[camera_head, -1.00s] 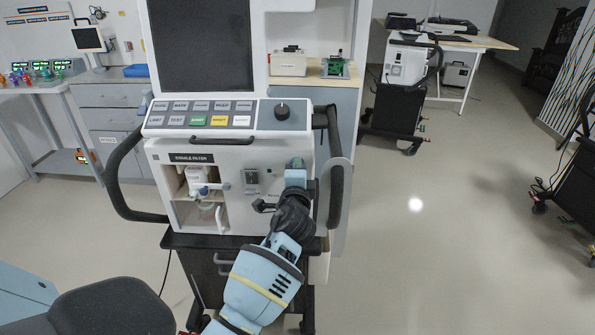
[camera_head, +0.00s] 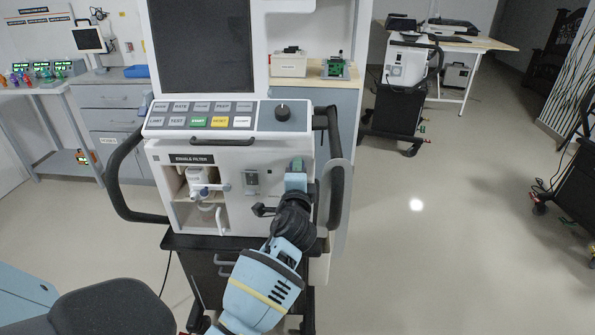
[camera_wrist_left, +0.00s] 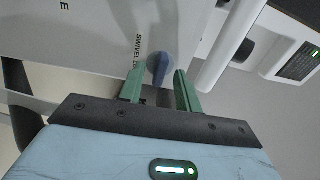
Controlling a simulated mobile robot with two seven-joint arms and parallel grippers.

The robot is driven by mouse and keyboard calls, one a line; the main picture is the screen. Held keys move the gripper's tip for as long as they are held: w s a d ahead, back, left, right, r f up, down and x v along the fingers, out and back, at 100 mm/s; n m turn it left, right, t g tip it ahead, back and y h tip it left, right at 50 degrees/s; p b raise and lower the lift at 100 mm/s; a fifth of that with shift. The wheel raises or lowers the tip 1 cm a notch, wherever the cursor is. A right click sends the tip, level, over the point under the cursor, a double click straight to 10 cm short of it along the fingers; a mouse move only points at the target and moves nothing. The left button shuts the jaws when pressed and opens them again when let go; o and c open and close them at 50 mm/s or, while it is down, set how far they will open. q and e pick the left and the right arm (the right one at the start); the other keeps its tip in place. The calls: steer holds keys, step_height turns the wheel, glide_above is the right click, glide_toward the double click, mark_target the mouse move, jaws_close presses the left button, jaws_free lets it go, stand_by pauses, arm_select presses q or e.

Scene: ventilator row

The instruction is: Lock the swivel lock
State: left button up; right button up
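The swivel lock (camera_wrist_left: 160,67) is a blue-grey knob on the pale ventilator front, beside printed lettering that starts "SWIVEL LO". In the left wrist view it lies just beyond and between the green fingertips of my left gripper (camera_wrist_left: 159,84). The fingers are spread wider than the knob, with a gap showing, so the gripper is open. In the head view my left gripper (camera_head: 297,166) is at the right part of the ventilator (camera_head: 235,217) front, and the swivel lock is hidden there. My right gripper is not in view.
An open compartment with the exhale filter (camera_head: 199,180) is left of my gripper. A small grey switch (camera_head: 251,182) is on the panel between them. A dark side handle (camera_head: 335,165) stands close on the right. Clear floor lies farther right.

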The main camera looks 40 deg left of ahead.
arm_select(q)
steer(key=v, duration=0.7)
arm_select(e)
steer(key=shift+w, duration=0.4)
arm_select(q)
steer(key=shift+a, duration=0.1)
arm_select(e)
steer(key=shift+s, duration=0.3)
